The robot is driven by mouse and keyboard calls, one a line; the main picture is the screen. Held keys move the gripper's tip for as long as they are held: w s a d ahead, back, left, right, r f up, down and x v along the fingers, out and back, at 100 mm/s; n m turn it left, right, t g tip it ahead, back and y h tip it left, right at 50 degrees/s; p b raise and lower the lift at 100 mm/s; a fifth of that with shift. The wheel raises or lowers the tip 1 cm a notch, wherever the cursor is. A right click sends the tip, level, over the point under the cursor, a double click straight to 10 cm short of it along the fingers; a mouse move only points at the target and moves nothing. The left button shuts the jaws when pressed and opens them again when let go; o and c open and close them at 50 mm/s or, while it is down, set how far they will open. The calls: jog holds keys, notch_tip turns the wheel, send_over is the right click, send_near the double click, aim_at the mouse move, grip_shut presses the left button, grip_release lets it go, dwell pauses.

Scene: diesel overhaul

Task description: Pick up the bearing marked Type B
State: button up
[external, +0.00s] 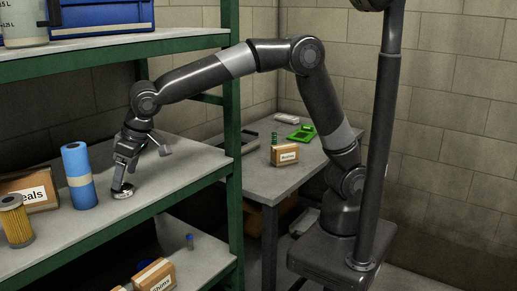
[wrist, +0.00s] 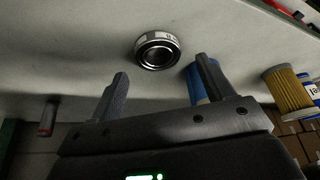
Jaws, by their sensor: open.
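A round metal bearing (wrist: 157,50) lies flat on the middle shelf. It has a dark centre and a pale marking band on its rim that is too small to read. In the external view the bearing (external: 123,191) sits near the shelf's front edge, right under my gripper (external: 122,181). In the wrist view my gripper (wrist: 160,88) is open and empty, its two fingers apart, with the bearing ahead of the gap between them. I cannot tell from the external view whether the fingertips touch the bearing.
A blue roll (external: 78,176) stands just left of the bearing. A yellow filter (external: 15,221) and a box marked Seals (external: 36,191) are farther left. A green upright (external: 233,160) stands to the right. An upper shelf (external: 110,50) overhangs. Shelf right of the bearing is clear.

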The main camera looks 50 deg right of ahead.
jog(key=shift+x, duration=1.85)
jog(key=shift+d, duration=0.15)
jog(key=c, duration=1.2)
